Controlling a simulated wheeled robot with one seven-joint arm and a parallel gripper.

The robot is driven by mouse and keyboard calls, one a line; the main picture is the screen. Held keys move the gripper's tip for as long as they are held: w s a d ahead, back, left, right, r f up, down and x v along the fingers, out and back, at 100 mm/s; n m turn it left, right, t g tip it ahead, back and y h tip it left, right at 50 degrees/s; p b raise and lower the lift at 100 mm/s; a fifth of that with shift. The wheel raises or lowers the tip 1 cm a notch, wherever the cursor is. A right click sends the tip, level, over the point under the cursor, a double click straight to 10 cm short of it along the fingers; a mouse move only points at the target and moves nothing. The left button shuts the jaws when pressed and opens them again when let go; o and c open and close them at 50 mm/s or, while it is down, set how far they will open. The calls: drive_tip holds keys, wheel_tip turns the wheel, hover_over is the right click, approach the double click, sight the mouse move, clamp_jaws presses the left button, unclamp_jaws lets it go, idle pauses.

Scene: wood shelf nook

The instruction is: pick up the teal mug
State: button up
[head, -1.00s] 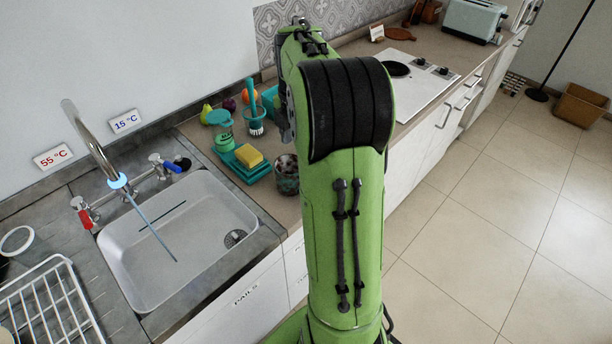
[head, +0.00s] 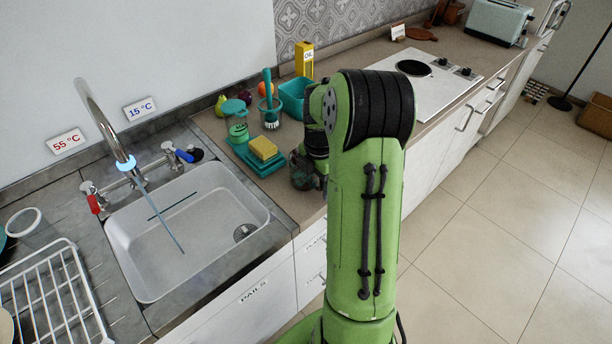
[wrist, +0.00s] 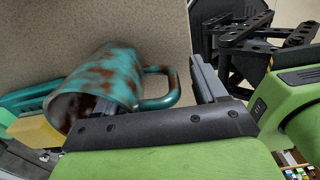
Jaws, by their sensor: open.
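The teal mug (wrist: 118,72), mottled with rust-brown patches, fills the left middle of the wrist view, its handle (wrist: 165,92) pointing right. In the head view the mug (head: 301,172) stands on the counter right of the sink, partly hidden by my arm. My gripper (wrist: 152,82) is open. One finger overlaps the mug's body near its rim, and the other is to the right of the handle, so the handle lies between them. I cannot tell whether the left finger is inside the mug or in front of it.
A yellow sponge (head: 263,147) on a teal tray (head: 243,152) lies close left of the mug. Behind are a brush in a holder (head: 269,112), a teal bin (head: 296,97), a yellow box (head: 304,62) and fruit. The sink (head: 190,240) is at left, the hob (head: 432,88) beyond.

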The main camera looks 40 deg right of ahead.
clamp_jaws()
idle(0.4)
drive_tip(key=shift+r, duration=0.1)
